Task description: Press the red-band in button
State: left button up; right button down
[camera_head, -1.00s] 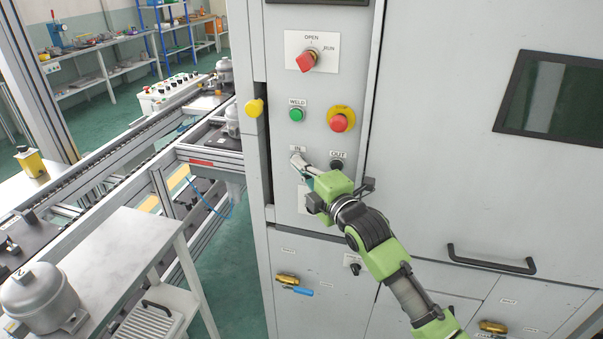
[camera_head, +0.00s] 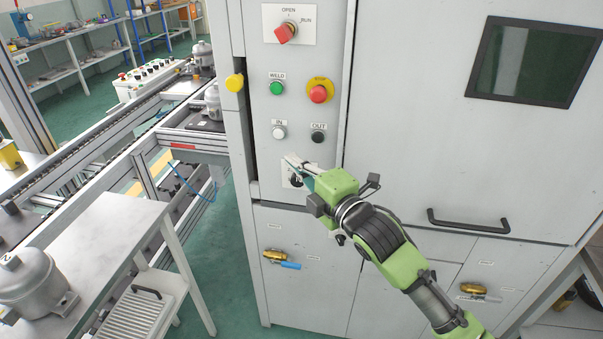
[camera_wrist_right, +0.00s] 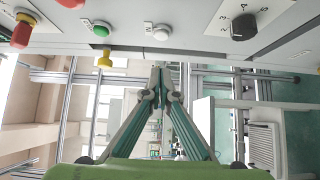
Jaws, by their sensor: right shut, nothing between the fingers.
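The IN button (camera_head: 279,133) is a small white round button on the grey machine panel, under a label reading IN. It shows no red band. In the right wrist view the white button (camera_wrist_right: 162,32) sits above the fingertips, with a gap between them. My right gripper (camera_head: 291,163) is shut and empty, just below the IN button and in front of a white dial plate. Its closed fingertips (camera_wrist_right: 160,70) show in the wrist view, apart from the button. My left gripper is not in view.
A black OUT button (camera_head: 318,136) is right of IN. Above are a green WELD button (camera_head: 277,88), a red stop button (camera_head: 319,94) and a red OPEN/RUN switch (camera_head: 286,33). A yellow knob (camera_head: 235,82) sticks out at the panel's left edge. A red strip (camera_head: 183,147) marks the conveyor frame.

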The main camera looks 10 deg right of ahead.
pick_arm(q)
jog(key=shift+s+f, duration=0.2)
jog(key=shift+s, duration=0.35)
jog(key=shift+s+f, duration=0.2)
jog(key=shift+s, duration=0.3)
pick_arm(e)
jog(key=v, duration=0.2)
jog(key=shift+s, duration=0.25)
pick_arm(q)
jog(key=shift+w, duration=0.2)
